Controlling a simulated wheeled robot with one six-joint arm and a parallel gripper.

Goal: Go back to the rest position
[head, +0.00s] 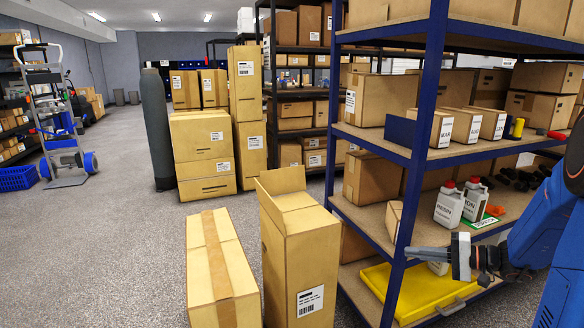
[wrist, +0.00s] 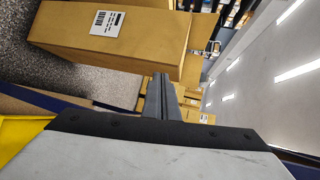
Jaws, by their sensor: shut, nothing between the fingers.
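My gripper (head: 412,252) is at the lower right of the head view, in front of the blue-framed shelf rack (head: 420,150). Its fingers point left, are together and hold nothing. In the wrist view the closed fingers (wrist: 160,95) reach toward a tall cardboard box with a white label (wrist: 110,35), which lies beyond them. I cannot tell the exact gap. My blue arm comes in from the right edge of the head view. No tubing reel is clearly visible.
Two tall cardboard boxes stand on the floor, a taped one (head: 222,270) and an open-flapped one (head: 300,250). The rack holds white bottles (head: 449,207) and a yellow tray (head: 425,291) near my gripper. A hand truck (head: 62,120) stands far left. Grey floor (head: 110,250) is free at left.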

